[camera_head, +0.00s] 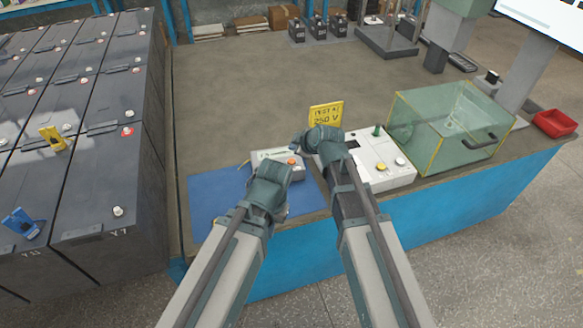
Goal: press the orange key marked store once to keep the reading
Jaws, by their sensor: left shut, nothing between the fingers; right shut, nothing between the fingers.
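The orange key (292,162) is a small round button on a light-coloured meter (268,154). The meter stands at the back of the blue mat (208,197), partly hidden by my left gripper. Any marking on the key is too small to read. My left gripper (275,173) is shut and empty, just in front of the key; I cannot tell whether it touches the meter. My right gripper (305,142) is shut and empty, behind and to the right of the key. A yellow display (326,114) reading about 19.27 A and 250 V stands behind my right gripper.
A white box (399,176) with yellow, white and green knobs stands right of my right gripper. A clear glass case (447,122) and a red tray (555,123) lie farther right. Tall battery rows (107,185) stand at the left.

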